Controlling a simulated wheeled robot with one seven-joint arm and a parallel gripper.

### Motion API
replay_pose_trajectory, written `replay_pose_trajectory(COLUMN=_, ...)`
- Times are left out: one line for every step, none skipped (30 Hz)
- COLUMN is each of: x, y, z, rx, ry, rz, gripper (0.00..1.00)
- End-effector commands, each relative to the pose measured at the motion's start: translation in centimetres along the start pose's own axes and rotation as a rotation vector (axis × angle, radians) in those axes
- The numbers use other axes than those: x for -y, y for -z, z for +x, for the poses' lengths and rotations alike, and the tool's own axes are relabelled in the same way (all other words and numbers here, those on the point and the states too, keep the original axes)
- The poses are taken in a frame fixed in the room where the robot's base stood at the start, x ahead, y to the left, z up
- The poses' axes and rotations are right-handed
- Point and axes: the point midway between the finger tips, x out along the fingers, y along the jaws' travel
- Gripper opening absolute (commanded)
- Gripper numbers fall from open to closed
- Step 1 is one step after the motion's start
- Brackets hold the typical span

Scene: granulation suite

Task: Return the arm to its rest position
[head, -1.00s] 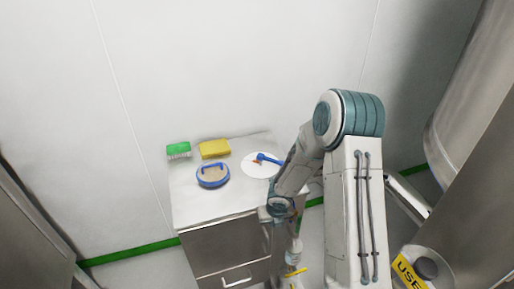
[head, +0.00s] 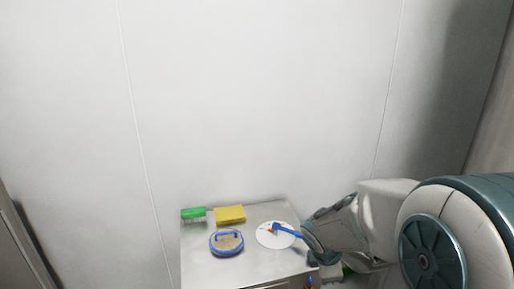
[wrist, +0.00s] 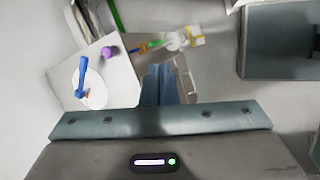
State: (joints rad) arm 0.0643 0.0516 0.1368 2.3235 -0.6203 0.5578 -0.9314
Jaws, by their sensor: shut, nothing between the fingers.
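My arm (head: 345,228) reaches in from the lower right of the head view, beside the right edge of the steel cabinet top (head: 262,264). In the wrist view my gripper (wrist: 160,72) shows as two grey-blue fingers close together, shut and empty. They point past the edge of the cabinet top, with the floor beyond.
On the cabinet top are a green brush (head: 193,214), a yellow sponge (head: 230,214), a blue-rimmed round item (head: 226,243) and a white disc (head: 268,240) with a blue-handled tool (head: 290,230). The wrist view shows a purple item (wrist: 110,52) and a white-and-yellow item (wrist: 186,39).

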Motion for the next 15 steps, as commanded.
replay_pose_trajectory(x=0.6, y=-0.6, z=-1.5, rx=0.000, ry=-0.004, rz=0.108, gripper=0.00)
replay_pose_trajectory(x=1.0, y=-0.8, z=-2.2, rx=-0.003, ry=-0.002, rz=0.175, gripper=0.00)
replay_pose_trajectory(x=1.6, y=-1.1, z=-3.1, rx=-0.006, ry=0.003, rz=0.265, gripper=0.00)
replay_pose_trajectory(x=2.0, y=-1.3, z=-3.8, rx=-0.010, ry=0.005, rz=0.332, gripper=0.00)
replay_pose_trajectory(x=2.5, y=-1.5, z=-4.5, rx=-0.015, ry=0.010, rz=0.400, gripper=0.00)
replay_pose_trajectory(x=3.2, y=-1.7, z=-5.3, rx=-0.023, ry=0.015, rz=0.488, gripper=0.00)
replay_pose_trajectory(x=3.7, y=-1.8, z=-5.9, rx=-0.029, ry=0.021, rz=0.555, gripper=0.00)
replay_pose_trajectory(x=4.2, y=-1.9, z=-6.6, rx=-0.037, ry=0.025, rz=0.621, gripper=0.00)
replay_pose_trajectory(x=4.9, y=-2.0, z=-7.4, rx=-0.048, ry=0.035, rz=0.708, gripper=0.00)
replay_pose_trajectory(x=5.4, y=-2.1, z=-8.0, rx=-0.058, ry=0.042, rz=0.774, gripper=0.00)
replay_pose_trajectory(x=6.0, y=-2.1, z=-8.5, rx=-0.067, ry=0.050, rz=0.838, gripper=0.00)
replay_pose_trajectory(x=6.7, y=-2.1, z=-9.3, rx=-0.083, ry=0.061, rz=0.922, gripper=0.00)
replay_pose_trajectory(x=7.2, y=-2.0, z=-9.8, rx=-0.093, ry=0.072, rz=0.985, gripper=0.00)
replay_pose_trajectory(x=7.8, y=-2.0, z=-10.3, rx=-0.106, ry=0.084, rz=1.047, gripper=0.00)
replay_pose_trajectory(x=8.5, y=-1.9, z=-11.0, rx=-0.122, ry=0.100, rz=1.125, gripper=0.00)
